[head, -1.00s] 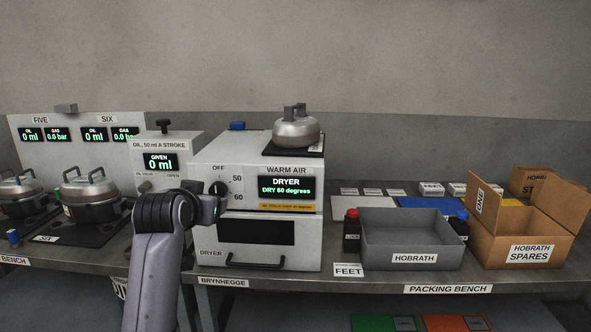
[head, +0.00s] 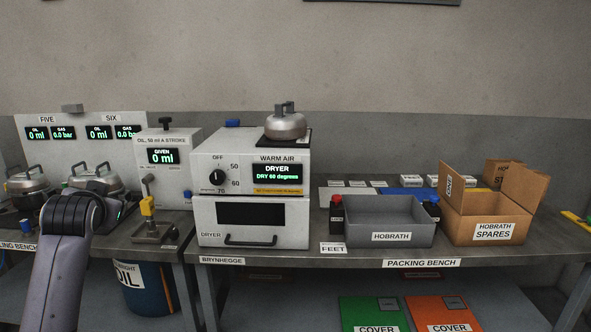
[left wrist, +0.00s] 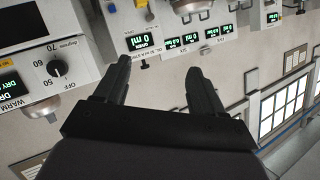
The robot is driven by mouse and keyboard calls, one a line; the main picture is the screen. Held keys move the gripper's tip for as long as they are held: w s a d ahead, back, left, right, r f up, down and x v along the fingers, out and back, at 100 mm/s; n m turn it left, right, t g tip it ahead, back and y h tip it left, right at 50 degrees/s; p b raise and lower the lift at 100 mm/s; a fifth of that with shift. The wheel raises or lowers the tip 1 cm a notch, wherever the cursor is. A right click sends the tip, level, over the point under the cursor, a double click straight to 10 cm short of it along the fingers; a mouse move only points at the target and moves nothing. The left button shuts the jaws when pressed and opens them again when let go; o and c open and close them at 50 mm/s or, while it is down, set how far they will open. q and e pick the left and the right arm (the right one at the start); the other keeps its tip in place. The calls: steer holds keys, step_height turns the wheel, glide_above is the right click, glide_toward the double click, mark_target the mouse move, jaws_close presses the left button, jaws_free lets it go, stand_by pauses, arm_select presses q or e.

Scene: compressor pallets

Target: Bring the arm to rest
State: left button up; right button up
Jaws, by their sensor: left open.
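My left arm comes in at the left of the head view, with its dark rounded wrist in front of the filling bench; its fingers are hidden there. In the left wrist view my left gripper (left wrist: 158,85) is open and empty, its two dark fingers apart with nothing between them. That view is tilted and shows the dryer's dial (left wrist: 57,68) at the left and several lit displays at the top. My right gripper is not in view.
The white dryer (head: 209,212) reads DRY 60 degrees, with a round metal compressor (head: 286,126) on top. A grey HOBRATH bin (head: 390,238) and an open cardboard spares box (head: 488,230) stand on the packing bench. Lidded vessels (head: 96,180) stand near my arm.

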arm_select(q)
steer(key=s+a+r+n+g+y, duration=0.1)
steer(key=s+a+r+y, duration=0.25)
steer(key=a, duration=0.55)
steer(key=s+a+r+y, duration=0.2)
steer(key=s+a+r, duration=0.2)
steer(key=a, duration=0.6)
steer(key=s+d+f+m+h, duration=0.25)
steer(key=d+f, duration=0.25)
steer(key=f, duration=0.6)
steer(key=s+d+f+m+h, duration=0.25)
steer(key=d+f, duration=0.25)
steer(key=f, duration=0.5)
steer(key=s+d+f+m+h, duration=0.25)
steer(key=d+f, duration=0.25)
steer(key=f, duration=0.6)
steer(key=s+d+f+g+h, duration=0.1)
steer(key=s+d+f+h, duration=0.2)
steer(key=s+d+f, duration=0.55)
steer(key=s+d+f+g+h, duration=0.1)
steer(key=s+d+f+h, duration=0.35)
steer(key=s, duration=0.75)
steer(key=d+f+n+y, duration=0.1)
steer(key=d+n, duration=0.3)
steer(key=d, duration=0.5)
steer(key=shift+w+d+t, duration=0.3)
steer(key=shift+w+d, duration=0.05)
steer(key=shift+w, duration=0.1)
steer(key=shift+n+y, duration=0.25)
